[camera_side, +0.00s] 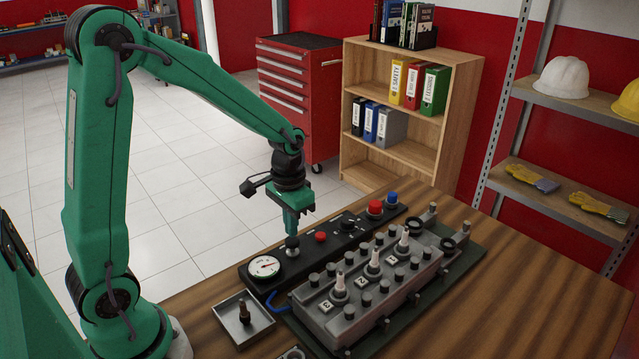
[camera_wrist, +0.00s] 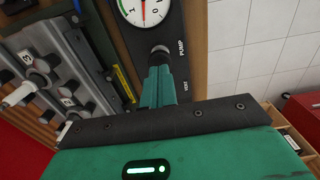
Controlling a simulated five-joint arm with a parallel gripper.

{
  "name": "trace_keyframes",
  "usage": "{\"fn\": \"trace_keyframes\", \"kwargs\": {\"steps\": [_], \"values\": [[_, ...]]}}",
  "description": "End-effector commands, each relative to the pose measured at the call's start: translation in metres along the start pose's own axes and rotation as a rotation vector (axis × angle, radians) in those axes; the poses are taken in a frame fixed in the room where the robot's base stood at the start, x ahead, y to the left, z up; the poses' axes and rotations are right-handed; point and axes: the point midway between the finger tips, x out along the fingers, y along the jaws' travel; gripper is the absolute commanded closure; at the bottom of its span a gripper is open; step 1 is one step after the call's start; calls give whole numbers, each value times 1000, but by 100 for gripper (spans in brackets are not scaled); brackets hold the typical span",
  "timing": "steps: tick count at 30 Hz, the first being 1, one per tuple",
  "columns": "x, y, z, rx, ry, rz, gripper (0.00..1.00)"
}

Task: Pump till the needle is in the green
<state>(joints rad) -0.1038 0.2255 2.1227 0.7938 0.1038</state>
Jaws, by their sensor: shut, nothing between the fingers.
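A round white gauge (camera_side: 265,266) sits at the near end of a black panel (camera_side: 345,236). In the wrist view the gauge (camera_wrist: 146,8) is cut off by the top edge. A red mark shows on its dial, but I cannot tell where the needle stands against any green band. A dark round pump knob (camera_side: 292,243) stands beside the gauge; the wrist view shows this knob (camera_wrist: 160,49) next to the word PUMP. My gripper (camera_side: 291,230) is shut and empty, pointing down directly over the knob. I cannot tell whether its tips (camera_wrist: 159,68) touch it.
A grey engine block (camera_side: 345,312) with several numbered plugs stands right of the panel. A red button (camera_side: 320,237), a larger red knob (camera_side: 375,207) and a blue knob (camera_side: 392,197) are farther along. A metal tray (camera_side: 262,325) holding a dark part lies in front.

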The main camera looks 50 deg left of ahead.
Motion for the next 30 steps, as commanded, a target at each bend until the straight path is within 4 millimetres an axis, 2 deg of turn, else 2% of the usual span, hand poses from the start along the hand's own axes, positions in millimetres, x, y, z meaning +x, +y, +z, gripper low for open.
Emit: {"fn": "trace_keyframes", "kwargs": {"steps": [11,30], "values": [[3,0,0,0,0,0,100],[23,0,0,0,-1,0,100]]}}
